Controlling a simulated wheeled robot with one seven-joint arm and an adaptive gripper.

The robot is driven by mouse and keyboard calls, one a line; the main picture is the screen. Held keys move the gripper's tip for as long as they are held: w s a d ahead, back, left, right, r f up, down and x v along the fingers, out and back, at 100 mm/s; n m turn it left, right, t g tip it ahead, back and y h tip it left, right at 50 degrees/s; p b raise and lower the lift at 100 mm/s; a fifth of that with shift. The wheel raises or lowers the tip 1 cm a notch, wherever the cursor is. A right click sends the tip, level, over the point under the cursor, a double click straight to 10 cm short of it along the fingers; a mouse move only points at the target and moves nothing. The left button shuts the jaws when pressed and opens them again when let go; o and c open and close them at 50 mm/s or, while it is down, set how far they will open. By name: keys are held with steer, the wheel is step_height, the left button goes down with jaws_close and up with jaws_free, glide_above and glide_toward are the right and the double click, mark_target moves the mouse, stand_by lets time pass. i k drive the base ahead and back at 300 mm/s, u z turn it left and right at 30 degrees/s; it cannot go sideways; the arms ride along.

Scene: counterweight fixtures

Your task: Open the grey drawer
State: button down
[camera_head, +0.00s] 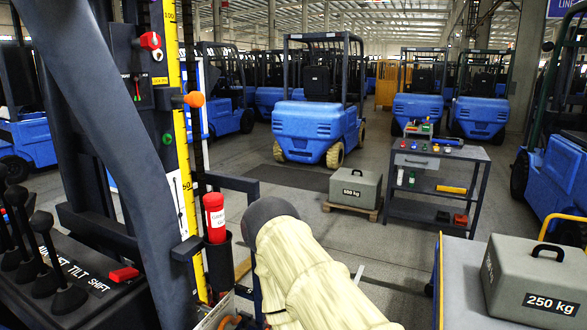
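A grey drawer (417,162) sits under the top of a dark work cart (468,153), right of centre. Its front faces me and carries a small dark handle. It looks shut, flush with the cart, though it is small at this distance. My gripper does not show. A cream-covered, dark-ended arm link, which seems to be mine, fills the lower middle and ends well short of the cart in the picture.
A grey 250 kg weight (533,278) stands on a cart at the lower right. Another weight (355,188) sits on a pallet left of the work cart. A lever console (75,270) and a yellow-scaled mast (181,150) block the left. Grey floor is open between.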

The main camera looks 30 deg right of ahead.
mark_target(402, 159)
steer(key=z, duration=1.4)
steer(key=i, duration=6.9)
steer(key=z, duration=0.5)
